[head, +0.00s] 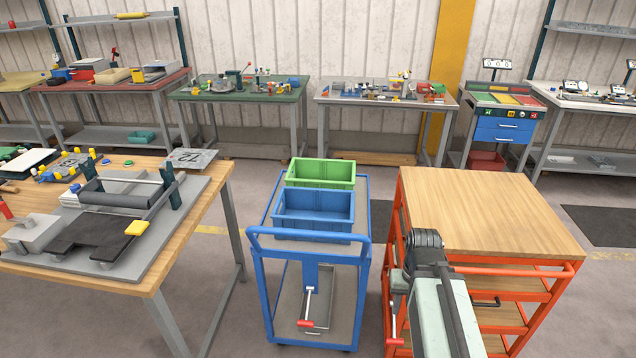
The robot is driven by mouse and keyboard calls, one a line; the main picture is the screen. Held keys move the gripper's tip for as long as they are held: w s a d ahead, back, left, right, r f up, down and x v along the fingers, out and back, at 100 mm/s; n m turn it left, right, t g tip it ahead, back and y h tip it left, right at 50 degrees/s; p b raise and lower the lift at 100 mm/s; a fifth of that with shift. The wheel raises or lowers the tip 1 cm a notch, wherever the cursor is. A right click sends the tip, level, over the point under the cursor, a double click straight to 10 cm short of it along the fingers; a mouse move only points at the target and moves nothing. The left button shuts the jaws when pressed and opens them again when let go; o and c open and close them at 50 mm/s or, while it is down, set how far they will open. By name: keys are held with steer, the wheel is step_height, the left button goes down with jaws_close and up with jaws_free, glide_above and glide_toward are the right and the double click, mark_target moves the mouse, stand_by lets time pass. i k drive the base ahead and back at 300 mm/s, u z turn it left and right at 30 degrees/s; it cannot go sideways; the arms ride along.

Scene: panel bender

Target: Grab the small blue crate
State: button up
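A small blue crate (313,208) sits open-topped on the upper shelf of a blue cart (362,262). It looks empty. A green crate (320,172) stands right behind it on the same shelf. My arm reaches in from the bottom right, in front of the orange cart and to the right of the blue cart, apart from the crate. Its dark joint shows, but no gripper fingers can be made out.
The orange cart (490,210) with a bare wooden top stands close to the right of the blue cart. A wooden workbench (215,195) with a panel bender (120,205) is at left. Benches with tools line the wall. Floor shows between workbench and blue cart.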

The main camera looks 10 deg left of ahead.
mark_target(325, 209)
steer(key=u, duration=3.9)
steer(key=k, duration=1.3)
steer(key=z, duration=1.2)
steer(key=i, duration=1.65)
steer(key=u, duration=0.1)
